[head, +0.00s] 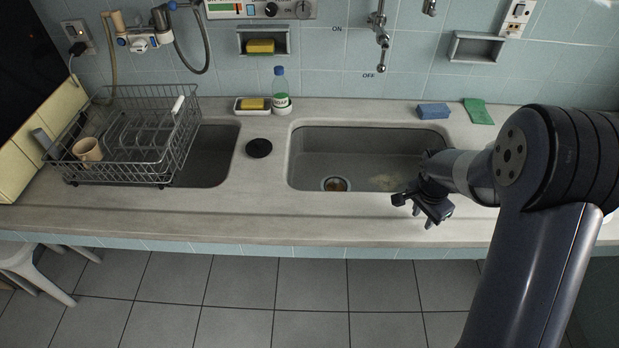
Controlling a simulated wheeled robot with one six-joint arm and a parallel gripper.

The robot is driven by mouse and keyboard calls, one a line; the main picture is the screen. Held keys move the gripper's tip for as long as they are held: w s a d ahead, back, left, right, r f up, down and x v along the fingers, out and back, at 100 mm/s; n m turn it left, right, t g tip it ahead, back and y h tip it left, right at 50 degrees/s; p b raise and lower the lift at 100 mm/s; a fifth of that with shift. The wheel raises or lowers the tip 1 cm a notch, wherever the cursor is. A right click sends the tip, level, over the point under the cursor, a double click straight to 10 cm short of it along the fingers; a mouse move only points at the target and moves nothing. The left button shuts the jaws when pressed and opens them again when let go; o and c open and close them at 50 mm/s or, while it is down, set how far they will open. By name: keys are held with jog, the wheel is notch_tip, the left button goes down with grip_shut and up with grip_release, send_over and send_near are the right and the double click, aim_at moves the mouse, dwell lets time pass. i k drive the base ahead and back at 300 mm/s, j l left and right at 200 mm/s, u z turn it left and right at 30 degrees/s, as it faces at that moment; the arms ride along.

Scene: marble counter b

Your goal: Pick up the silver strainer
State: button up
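A round silver ring with a brownish middle (336,184) lies at the drain near the front of the right sink basin (330,145). It looks like the silver strainer, but it is too small to tell whether it is a loose strainer or a fixed drain. My gripper (416,212) is over the counter's front strip, right of the ring and apart from it. Its two fingers look spread, with nothing visible between them.
A wire dish rack (125,182) with a cup (87,149) stands over the left basin. A black disc (259,148) lies between basins. Behind are a soap bottle (280,88), yellow sponge (253,104), blue sponge (433,111) and green cloth (479,112). The tap (382,50) overhangs the right basin.

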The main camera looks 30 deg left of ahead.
aim_at(335, 184)
jog(key=i+j+u, duration=0.1)
jog(key=j, duration=0.2)
jog(key=i+j+u, duration=0.1)
jog(key=j, duration=0.2)
jog(key=i+j+u, duration=0.1)
jog(key=j, duration=0.2)
jog(key=i+u, duration=0.15)
jog(key=i, duration=0.15)
